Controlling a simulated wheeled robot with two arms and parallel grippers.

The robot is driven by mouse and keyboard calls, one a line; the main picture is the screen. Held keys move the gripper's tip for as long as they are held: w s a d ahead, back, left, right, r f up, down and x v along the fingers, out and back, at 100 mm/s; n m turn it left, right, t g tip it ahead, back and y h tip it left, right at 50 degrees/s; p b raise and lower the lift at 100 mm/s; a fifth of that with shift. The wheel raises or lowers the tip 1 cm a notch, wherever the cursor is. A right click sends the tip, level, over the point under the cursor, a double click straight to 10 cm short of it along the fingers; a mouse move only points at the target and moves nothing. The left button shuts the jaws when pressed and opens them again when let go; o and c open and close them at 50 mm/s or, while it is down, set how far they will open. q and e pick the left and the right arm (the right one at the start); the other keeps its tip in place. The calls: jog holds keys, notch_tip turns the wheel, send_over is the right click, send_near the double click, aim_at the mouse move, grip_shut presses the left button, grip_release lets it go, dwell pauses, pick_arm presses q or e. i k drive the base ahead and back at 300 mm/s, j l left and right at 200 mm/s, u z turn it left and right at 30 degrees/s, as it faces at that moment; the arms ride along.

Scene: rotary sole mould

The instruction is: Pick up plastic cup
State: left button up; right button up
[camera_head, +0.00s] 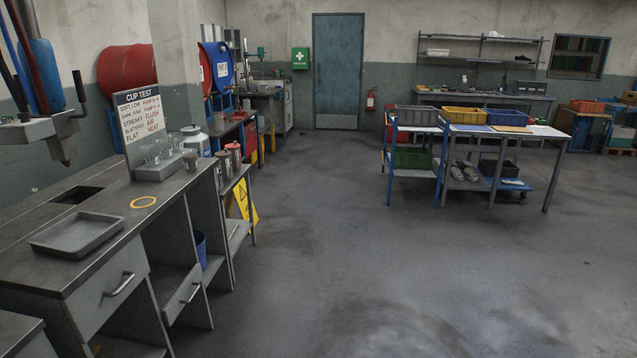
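Several clear plastic cups (153,156) stand close together in a small grey tray (157,173) on the left counter, below the cup test sign (137,118). They overlap, so I cannot make out each one. A darker cup-like thing (190,160) stands at the right end of the same tray. Neither of my grippers is in view, and nothing touches the cups.
The left counter (105,203) holds an empty grey tray (77,234) and a yellow ring (143,202). A machine nozzle (62,150) hangs above it. A yellow floor sign (246,206) leans nearby. The middle floor is clear.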

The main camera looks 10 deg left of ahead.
aim_at(189, 157)
jog(key=i+l+u, duration=0.1)
jog(key=i+u, duration=0.3)
jog(key=i+l+u, duration=0.25)
jog(key=i+u, duration=0.2)
jog(key=i+l+u, duration=0.8)
jog(key=l, duration=0.2)
